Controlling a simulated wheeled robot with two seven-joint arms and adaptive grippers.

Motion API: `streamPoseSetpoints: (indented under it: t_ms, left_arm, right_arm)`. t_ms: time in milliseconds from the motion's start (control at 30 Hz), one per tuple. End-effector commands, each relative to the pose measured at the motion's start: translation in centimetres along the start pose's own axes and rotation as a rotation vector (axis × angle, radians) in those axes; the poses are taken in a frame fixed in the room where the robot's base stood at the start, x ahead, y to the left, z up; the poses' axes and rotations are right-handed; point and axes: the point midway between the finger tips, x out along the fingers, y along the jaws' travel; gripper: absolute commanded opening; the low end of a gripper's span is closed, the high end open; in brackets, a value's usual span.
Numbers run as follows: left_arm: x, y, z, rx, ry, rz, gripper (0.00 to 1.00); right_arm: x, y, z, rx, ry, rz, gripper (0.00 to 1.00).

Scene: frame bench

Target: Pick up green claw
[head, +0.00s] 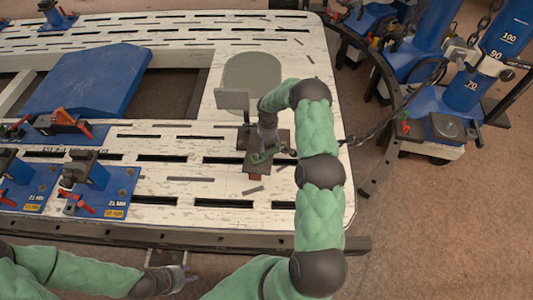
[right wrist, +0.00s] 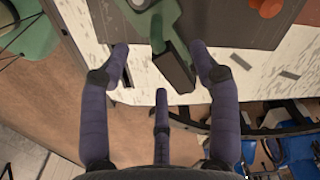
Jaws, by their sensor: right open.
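The green claw (head: 262,156) lies on a dark plate (head: 281,136) on the white slotted bench, partly hidden under my right gripper (head: 267,138). In the right wrist view the green claw (right wrist: 165,22) shows at the top centre, with a dark block (right wrist: 175,68) at its near end. My right gripper (right wrist: 161,58) is open, its fingers spread on both sides of that block, with no clear grip on it. My left gripper (head: 178,277) hangs low in front of the bench, far from the claw; its finger opening is too small to judge.
A blue ramp-like panel (head: 92,78) lies on the bench at left. Blue clamps with red handles (head: 75,190) stand at the left front. Blue posts and chains (head: 465,85) stand right of the bench.

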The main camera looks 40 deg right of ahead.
Motion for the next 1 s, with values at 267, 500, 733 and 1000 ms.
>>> streamPoseSetpoints:
  t_ms: [267,500,733,1000]
  left_arm:
    - [0.7,-0.2,0.0,0.000,0.000,0.000,0.40]
    - [0.6,-0.2,0.0,0.000,0.000,0.000,0.40]
    - [0.6,-0.2,0.0,0.000,0.000,0.000,0.40]
    - [0.6,-0.2,0.0,0.000,0.000,0.000,0.40]
  right_arm:
    - [2.6,0.0,-0.1,0.000,0.001,-0.001,0.62]
    - [2.6,0.0,-0.1,0.000,0.000,-0.001,0.54]
    - [2.6,0.0,-0.1,0.000,0.000,0.000,0.00]
    - [2.5,-0.1,-0.1,0.000,0.001,-0.003,0.00]
